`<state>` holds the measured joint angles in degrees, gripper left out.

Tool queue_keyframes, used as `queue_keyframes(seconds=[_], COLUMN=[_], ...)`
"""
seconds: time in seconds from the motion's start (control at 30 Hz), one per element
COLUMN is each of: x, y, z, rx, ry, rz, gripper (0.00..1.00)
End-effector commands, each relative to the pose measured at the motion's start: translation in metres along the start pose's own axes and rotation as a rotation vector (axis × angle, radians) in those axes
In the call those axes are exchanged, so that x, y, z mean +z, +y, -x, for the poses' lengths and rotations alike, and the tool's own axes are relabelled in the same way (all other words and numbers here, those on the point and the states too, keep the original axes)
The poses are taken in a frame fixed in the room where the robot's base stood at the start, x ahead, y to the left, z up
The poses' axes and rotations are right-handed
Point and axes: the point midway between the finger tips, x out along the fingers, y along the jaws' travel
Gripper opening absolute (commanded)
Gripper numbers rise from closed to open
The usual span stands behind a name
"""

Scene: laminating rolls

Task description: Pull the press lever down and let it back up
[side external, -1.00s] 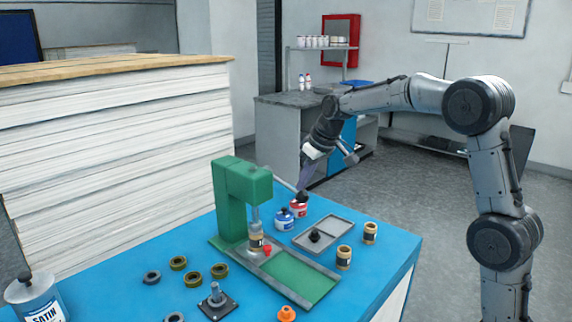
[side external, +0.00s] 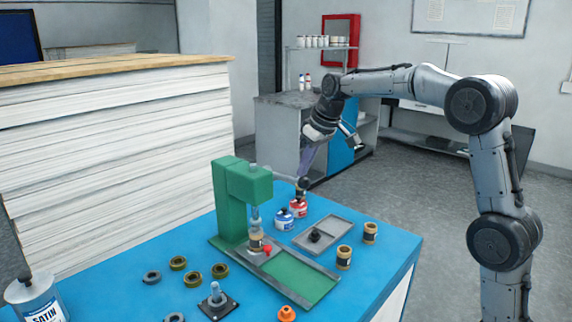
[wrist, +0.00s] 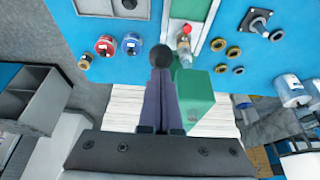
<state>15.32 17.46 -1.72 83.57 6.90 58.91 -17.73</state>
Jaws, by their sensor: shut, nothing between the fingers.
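The green press (side external: 229,205) stands on the blue table, with its grey ram (side external: 255,215) over a small jar with a dark label (side external: 256,246). The press also shows in the wrist view (wrist: 196,97). In the wrist view the knob (wrist: 161,56) sits just past the closed fingertips (wrist: 160,72). I cannot tell whether they touch.
A grey tray (side external: 335,229) and two jars (side external: 344,257) are at right. Several rings (side external: 178,263) lie in front. A tall stack of white sheets (side external: 115,165) stands behind the press.

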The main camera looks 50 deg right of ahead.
Motion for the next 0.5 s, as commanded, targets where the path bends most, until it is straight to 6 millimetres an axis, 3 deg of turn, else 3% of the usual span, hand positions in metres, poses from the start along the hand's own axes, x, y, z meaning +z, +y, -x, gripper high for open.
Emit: queue_keyframes(seconds=[0.5], x=[-0.014], y=[0.0], z=[0.031], rx=[0.001], ry=[0.004], rz=[0.001], gripper=[0.0])
